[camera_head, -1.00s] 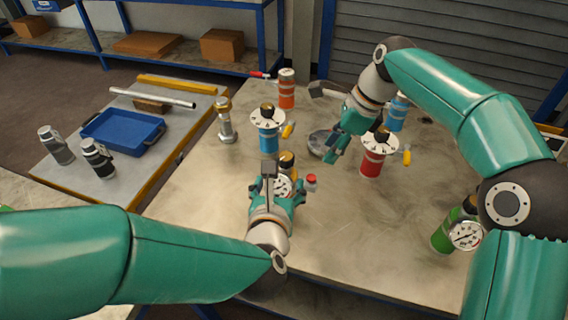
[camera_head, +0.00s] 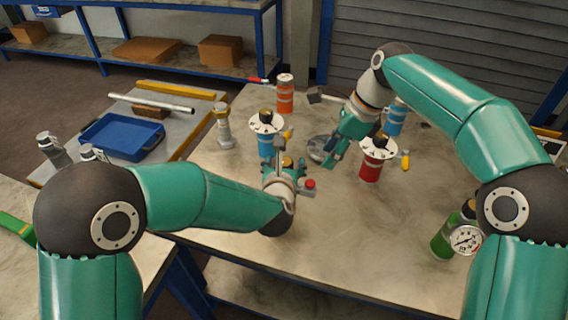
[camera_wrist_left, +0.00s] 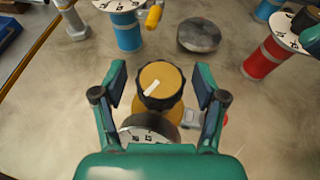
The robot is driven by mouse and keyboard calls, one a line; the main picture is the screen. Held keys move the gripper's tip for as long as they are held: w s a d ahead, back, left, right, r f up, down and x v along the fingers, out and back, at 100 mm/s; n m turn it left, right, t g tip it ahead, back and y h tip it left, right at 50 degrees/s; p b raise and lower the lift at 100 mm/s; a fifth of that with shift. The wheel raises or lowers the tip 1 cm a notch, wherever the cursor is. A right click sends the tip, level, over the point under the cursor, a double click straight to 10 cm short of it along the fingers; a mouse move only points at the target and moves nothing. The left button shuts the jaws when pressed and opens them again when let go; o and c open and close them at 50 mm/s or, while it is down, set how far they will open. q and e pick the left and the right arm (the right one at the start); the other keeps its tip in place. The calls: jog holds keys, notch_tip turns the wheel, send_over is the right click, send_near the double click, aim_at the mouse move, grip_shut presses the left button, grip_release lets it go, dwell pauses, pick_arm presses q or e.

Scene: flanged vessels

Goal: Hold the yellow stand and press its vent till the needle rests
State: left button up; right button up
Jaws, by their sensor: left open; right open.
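The yellow stand (camera_wrist_left: 142,115) is in the left wrist view, with a black-rimmed knob (camera_wrist_left: 161,80) with a yellow top and white pointer. Its white dial gauge (camera_wrist_left: 150,134) faces me, partly cut off by my gripper body; I cannot read its needle. A red cap, seemingly the vent (camera_head: 310,184), sticks out on its right side; it also shows in the wrist view (camera_wrist_left: 221,119). In the head view my left gripper (camera_head: 285,168) hides most of the stand. It is open, fingers on either side of the knob, apart from it. My right gripper (camera_head: 332,152) is open and empty.
Nearby are a blue vessel (camera_head: 266,142), a red vessel (camera_head: 371,170) and a grey disc (camera_head: 318,148). An orange vessel (camera_head: 285,95) stands at the back, a green vessel with a gauge (camera_head: 443,242) at right. The table's front middle is clear.

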pick_arm(q)
grip_shut()
dwell(0.4)
dwell(0.9)
